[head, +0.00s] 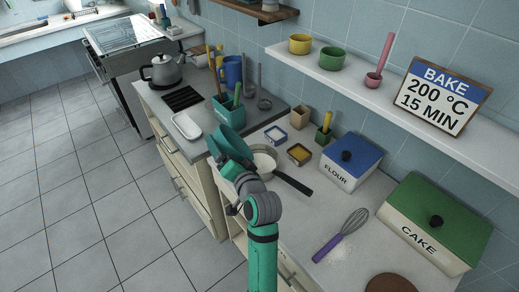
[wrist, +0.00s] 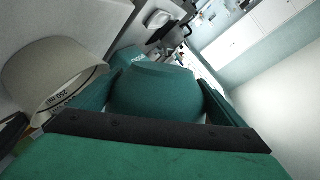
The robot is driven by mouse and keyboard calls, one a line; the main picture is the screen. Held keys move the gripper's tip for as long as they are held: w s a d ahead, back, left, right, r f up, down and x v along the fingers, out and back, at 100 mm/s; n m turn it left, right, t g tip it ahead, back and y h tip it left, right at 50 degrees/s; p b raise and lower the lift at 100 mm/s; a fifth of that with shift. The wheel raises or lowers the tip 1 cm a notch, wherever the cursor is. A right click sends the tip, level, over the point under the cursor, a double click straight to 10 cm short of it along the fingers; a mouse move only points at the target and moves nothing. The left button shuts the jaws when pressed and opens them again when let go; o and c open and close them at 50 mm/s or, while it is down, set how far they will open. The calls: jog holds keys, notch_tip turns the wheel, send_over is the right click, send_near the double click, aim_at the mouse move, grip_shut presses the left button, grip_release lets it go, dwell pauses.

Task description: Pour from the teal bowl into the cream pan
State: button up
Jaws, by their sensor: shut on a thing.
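My gripper (head: 229,158) is shut on the teal bowl (head: 229,137), which also shows between the two fingers in the wrist view (wrist: 155,92). The bowl is held up, strongly tilted, just left of the cream pan (head: 264,157). The pan sits on the counter, partly hidden behind my arm, with its dark handle pointing right and toward the front. The pan's pale side appears at the left of the wrist view (wrist: 42,75). The bowl's contents are hidden, and I see no stream between bowl and pan.
A teal utensil holder (head: 228,112) is close behind the bowl. A whisk (head: 342,234) lies right on fairly clear counter.

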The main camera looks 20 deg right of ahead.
jog(key=shift+a+r+n, duration=0.2)
jog(key=shift+r+n, duration=0.05)
jog(key=shift+n, duration=0.15)
jog(key=shift+a+f+n+h, duration=0.15)
jog(key=shift+f+n+h, duration=0.15)
jog(key=shift+n, duration=0.1)
jog(key=a+f+n+h+p, duration=0.1)
jog(key=a+f+n+h, duration=0.1)
jog(key=a+f+n, duration=0.3)
notch_tip(320, 180, down, 2)
jog(key=shift+s+a+f+n+t+p, duration=0.2)
jog(key=shift+a+n+t+p, duration=0.2)
jog(key=shift+n, duration=0.7)
jog(key=shift+d, duration=0.2)
